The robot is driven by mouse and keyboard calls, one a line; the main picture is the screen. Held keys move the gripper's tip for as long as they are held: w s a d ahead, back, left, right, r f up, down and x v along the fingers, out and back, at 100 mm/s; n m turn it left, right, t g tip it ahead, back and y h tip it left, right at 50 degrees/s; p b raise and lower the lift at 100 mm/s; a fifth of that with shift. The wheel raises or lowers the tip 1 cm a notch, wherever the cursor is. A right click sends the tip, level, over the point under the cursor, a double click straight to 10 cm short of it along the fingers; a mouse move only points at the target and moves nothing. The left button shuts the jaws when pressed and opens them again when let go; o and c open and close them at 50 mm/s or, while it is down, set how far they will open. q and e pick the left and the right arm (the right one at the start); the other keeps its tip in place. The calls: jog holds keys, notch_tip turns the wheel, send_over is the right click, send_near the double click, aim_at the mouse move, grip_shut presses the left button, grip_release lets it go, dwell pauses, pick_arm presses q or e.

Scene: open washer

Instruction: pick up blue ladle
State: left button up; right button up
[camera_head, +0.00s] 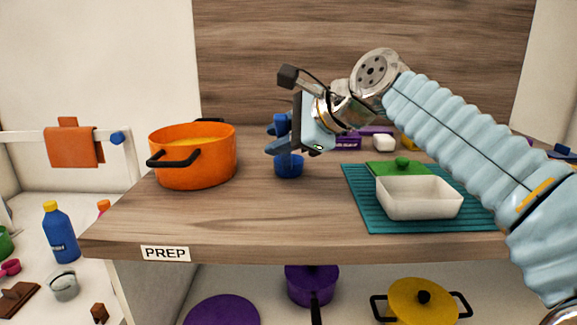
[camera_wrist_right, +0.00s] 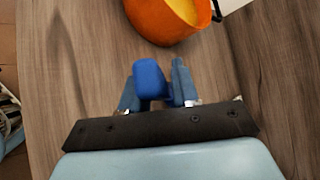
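The blue ladle (camera_head: 288,166) is upright near the middle of the wooden counter, its round bowl low and its handle rising into my right gripper (camera_head: 279,135). In the right wrist view the ladle's blue handle end (camera_wrist_right: 150,79) sits between the two blue-grey fingers of the right gripper (camera_wrist_right: 157,88), with no clear gap on either side. The gripper looks shut on the handle. The bowl is hidden in the wrist view. I cannot tell whether the bowl touches the counter. My left gripper is not in view.
An orange pot (camera_head: 192,163) stands left of the ladle. A teal mat (camera_head: 365,211) with a white dish (camera_head: 419,198) and green lid (camera_head: 401,167) lies to the right. A purple box (camera_head: 348,144) is behind. The counter's front middle is clear.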

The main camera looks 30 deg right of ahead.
grip_shut()
jog(key=shift+r, duration=0.45)
jog(key=r+p, duration=0.1)
jog(key=r, duration=0.2)
jog(key=shift+s+r, duration=0.15)
jog(key=shift+s, duration=0.05)
jog(key=s+r+p, duration=0.1)
jog(key=s+r, duration=0.8)
jog(key=s, duration=0.4)
jog(key=shift+s+d, duration=0.35)
